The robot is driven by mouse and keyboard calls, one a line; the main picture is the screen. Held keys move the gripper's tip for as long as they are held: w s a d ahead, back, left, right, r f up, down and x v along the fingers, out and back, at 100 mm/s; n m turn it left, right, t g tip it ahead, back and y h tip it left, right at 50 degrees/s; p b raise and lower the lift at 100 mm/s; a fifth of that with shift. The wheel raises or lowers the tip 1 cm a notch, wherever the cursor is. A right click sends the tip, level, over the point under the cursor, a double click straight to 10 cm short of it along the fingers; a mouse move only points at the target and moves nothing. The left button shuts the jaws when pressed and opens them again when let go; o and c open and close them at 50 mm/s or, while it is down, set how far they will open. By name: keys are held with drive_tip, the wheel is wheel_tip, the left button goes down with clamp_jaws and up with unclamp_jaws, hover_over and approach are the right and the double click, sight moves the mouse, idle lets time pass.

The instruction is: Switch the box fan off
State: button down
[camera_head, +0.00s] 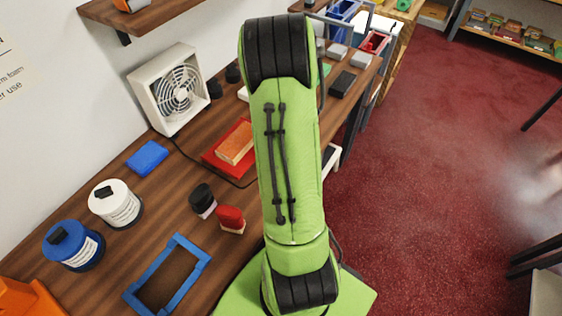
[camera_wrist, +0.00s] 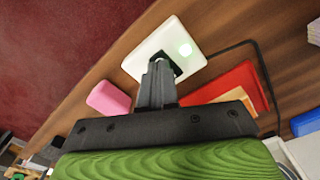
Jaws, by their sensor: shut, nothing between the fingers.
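The white box fan (camera_head: 170,88) stands upright against the wall at the back of the wooden counter in the head view. In the head view my green arm hides the gripper and the box.
A red tray (camera_wrist: 211,91) with an orange block (camera_wrist: 236,97) lies beside the switch box; a pink block (camera_wrist: 108,98) lies on its other side. Blue and white jars (camera_head: 116,204), stamps (camera_head: 230,217) and a blue frame (camera_head: 141,281) occupy the counter's near left. Red floor lies right.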

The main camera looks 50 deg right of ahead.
drive_tip(key=shift+f+b, duration=0.85)
drive_tip(key=shift+f, duration=0.1)
idle(0.7)
wheel_tip(320, 180, up, 7)
drive_tip(key=p, duration=0.5)
drive_tip(key=shift+r+p, duration=0.15)
drive_tip(key=shift+p, duration=0.15)
idle(0.3)
drive_tip(key=w+a+r+n+t, duration=0.2)
drive_tip(key=w+a+r+t, duration=0.1)
drive_tip(key=a+r, duration=1.1)
drive_tip(key=s+a+r+n+t, duration=0.1)
drive_tip(key=s+a+r, duration=0.2)
drive_tip(key=a, duration=0.3)
drive_tip(key=s+a+r+n+t, duration=0.1)
drive_tip(key=s+a+r, duration=0.1)
drive_tip(key=s+a, duration=0.4)
drive_tip(key=shift+a+r+n+t, duration=0.25)
drive_tip(key=shift+r+n+t, duration=0.05)
drive_tip(key=shift+r+n, duration=0.1)
